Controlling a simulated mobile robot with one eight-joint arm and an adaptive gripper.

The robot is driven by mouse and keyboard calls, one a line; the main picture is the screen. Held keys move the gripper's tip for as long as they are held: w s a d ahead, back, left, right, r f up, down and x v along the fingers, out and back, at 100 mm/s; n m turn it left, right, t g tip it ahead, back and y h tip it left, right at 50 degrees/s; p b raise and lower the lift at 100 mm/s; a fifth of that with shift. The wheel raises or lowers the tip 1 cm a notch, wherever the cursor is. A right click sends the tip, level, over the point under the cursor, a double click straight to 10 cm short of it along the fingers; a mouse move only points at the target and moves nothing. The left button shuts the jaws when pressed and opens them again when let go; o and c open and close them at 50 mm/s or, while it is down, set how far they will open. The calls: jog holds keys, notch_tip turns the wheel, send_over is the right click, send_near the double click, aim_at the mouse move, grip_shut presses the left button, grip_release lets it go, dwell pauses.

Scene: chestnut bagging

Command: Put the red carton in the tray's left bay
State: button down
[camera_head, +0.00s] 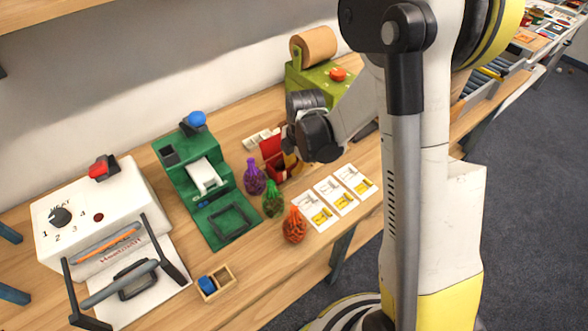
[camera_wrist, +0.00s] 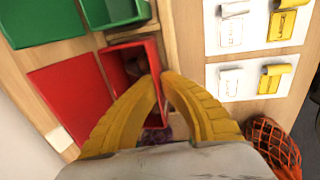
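The red carton (camera_wrist: 120,65) is in the wrist view, open, with a broad red flap (camera_wrist: 70,97) spread to its left. In the head view the carton (camera_head: 271,146) is partly hidden by my gripper. My gripper's yellow fingers (camera_wrist: 163,82) are at the carton's right side, tips close together; whether they clasp its wall is unclear. A green carton (camera_wrist: 110,10) with a green flap stands just beyond it in the wrist view. A wooden edge (camera_wrist: 150,28), apparently the tray, borders the cartons. I cannot tell whether the red carton rests in a bay.
Purple (camera_head: 254,176), green (camera_head: 272,199) and orange (camera_head: 294,225) net bags stand near the carton. Printed cards (camera_head: 333,195) lie toward the bench's front. A green press (camera_head: 207,180) and white heat sealer (camera_head: 100,215) stand left; a small wooden box (camera_head: 224,278) is at the front.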

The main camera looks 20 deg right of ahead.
jog(key=shift+f, duration=0.2)
jog(key=c, duration=1.6)
grip_release()
jog(key=shift+r, duration=0.15)
notch_tip(320, 180, up, 12)
jog(key=s+p, duration=0.2)
jog(key=p, duration=0.3)
jog(key=shift+s+a+r+m+t+h, duration=0.15)
jog(key=shift+s+r+m+t, duration=0.75)
jog(key=shift+s+r+m, duration=2.15)
jog(key=shift+s+a+r+m+t+h, duration=0.15)
jog(key=shift+s+r+m+t, duration=1.25)
jog(key=shift+m, duration=2.75)
jog(key=shift+s+a+r+m+t, duration=0.15)
jog(key=shift+s+r+m+t, duration=0.25)
jog(key=shift+s+r+m, duration=2.55)
